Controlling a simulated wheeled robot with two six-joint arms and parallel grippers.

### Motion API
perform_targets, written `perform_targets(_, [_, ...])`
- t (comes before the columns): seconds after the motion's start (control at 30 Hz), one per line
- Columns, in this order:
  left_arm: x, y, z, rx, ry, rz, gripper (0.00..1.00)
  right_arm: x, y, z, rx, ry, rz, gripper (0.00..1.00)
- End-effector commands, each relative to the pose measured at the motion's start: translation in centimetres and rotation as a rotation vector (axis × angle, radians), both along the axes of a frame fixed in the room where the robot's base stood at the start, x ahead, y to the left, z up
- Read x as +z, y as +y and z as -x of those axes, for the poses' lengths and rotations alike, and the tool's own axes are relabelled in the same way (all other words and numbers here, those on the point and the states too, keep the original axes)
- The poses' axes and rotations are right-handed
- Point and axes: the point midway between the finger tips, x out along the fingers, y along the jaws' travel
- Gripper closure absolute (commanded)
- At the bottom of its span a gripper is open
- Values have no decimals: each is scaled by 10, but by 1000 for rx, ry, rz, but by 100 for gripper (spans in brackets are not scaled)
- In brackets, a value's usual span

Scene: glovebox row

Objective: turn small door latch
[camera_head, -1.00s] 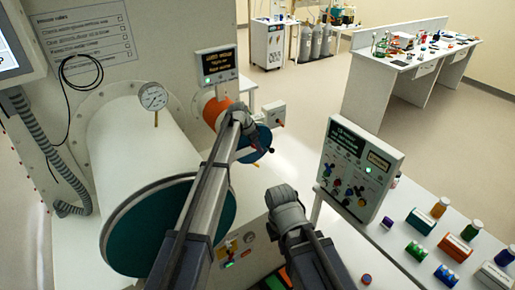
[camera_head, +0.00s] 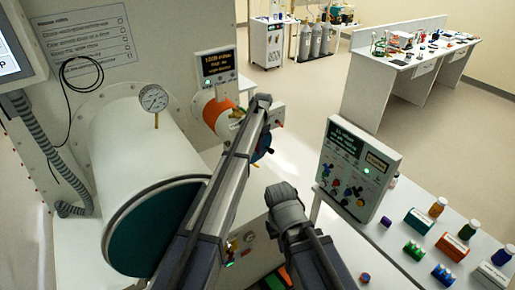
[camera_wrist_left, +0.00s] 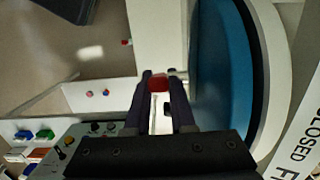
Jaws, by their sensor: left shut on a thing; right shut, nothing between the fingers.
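The small blue door (camera_head: 262,147) stands by the orange cylinder (camera_head: 215,117) in the head view, largely hidden behind my left arm. In the left wrist view its blue face (camera_wrist_left: 218,65) fills the upper middle. My left gripper (camera_wrist_left: 160,92) is shut on a red latch knob (camera_wrist_left: 160,82) beside the door face. In the head view its fingers are hard to make out. My right gripper (camera_head: 281,188) is shut and empty, low in front of the control panel.
A large white chamber (camera_head: 140,145) with a gauge (camera_head: 153,98) stands left of my left arm. A control panel (camera_head: 355,165) stands at right. Several bottles and coloured blocks lie on the white bench (camera_head: 395,235). A small display (camera_head: 216,66) stands above the cylinder.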

Motion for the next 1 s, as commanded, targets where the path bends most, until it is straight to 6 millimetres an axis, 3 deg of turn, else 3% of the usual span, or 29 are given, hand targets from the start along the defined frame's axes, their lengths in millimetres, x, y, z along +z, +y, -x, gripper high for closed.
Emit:
perform_targets(0.27, [0, 0, 0, 1, 0, -2, 100, 0, 0, 0, 0, 0, 0, 100])
perform_targets(0.3, [0, 1, 0, 1, 0, -2, 73, 0, 0, 0, 0, 0, 0, 100])
perform_targets(0.4, [0, 0, 0, 1, 0, -2, 65, 0, 0, 0, 0, 0, 0, 100])
perform_targets(0.73, [0, 2, 3, 1, -22, 31, 65, 1, 0, 0, 0, 0, 0, 100])
perform_targets(1.0, [-3, 5, 8, 2, -188, 260, 65, -7, 0, 0, 0, 0, 0, 100])
